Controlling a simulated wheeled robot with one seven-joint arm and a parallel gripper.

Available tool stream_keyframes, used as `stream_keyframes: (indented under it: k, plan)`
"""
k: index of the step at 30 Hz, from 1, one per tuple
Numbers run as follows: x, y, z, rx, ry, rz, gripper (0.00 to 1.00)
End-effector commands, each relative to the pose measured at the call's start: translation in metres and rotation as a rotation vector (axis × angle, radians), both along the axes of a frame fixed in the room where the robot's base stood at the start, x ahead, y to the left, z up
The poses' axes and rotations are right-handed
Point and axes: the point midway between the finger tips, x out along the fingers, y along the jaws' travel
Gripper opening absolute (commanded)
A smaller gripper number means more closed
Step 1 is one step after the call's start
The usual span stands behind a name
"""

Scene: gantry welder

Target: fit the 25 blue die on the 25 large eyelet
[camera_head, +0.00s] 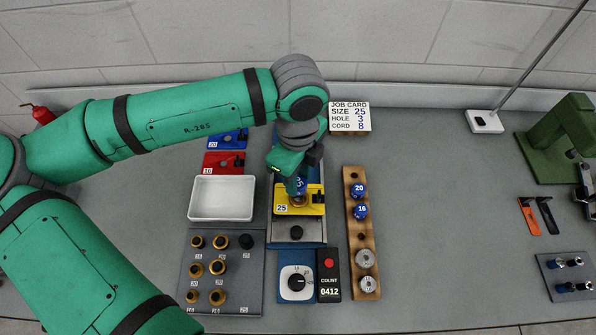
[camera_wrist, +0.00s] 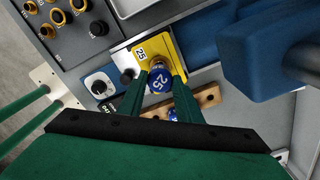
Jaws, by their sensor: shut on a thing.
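My gripper (camera_head: 299,184) is shut on the blue die marked 25, which shows clearly between the two green fingers in the wrist view (camera_wrist: 160,78). The die is over the yellow plate (camera_head: 312,209) marked 25, which sits on the blue press in the middle of the bench. A brass ring, seemingly the large eyelet (camera_head: 298,201), shows at the plate just below the die. The die hides much of it, and I cannot tell whether the two touch. The yellow plate also shows in the wrist view (camera_wrist: 146,49).
A wooden rack (camera_head: 351,238) with blue dies 20 and 16 and grey discs stands to the right. On the left are a white tray (camera_head: 193,213), a grey board (camera_head: 184,250) of brass eyelets, and red (camera_head: 215,163) and blue plates. A dial box (camera_head: 283,292) stands in front.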

Motion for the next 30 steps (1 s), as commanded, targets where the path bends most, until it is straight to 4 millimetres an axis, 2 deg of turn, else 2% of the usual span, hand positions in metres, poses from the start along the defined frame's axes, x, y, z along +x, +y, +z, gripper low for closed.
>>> stream_keyframes:
  k: [13,30]
  plan:
    - [0.0,0.0,-0.032,0.001,0.001,0.001,0.01]
    - [0.0,0.0,-0.036,-0.001,-0.001,0.001,0.01]
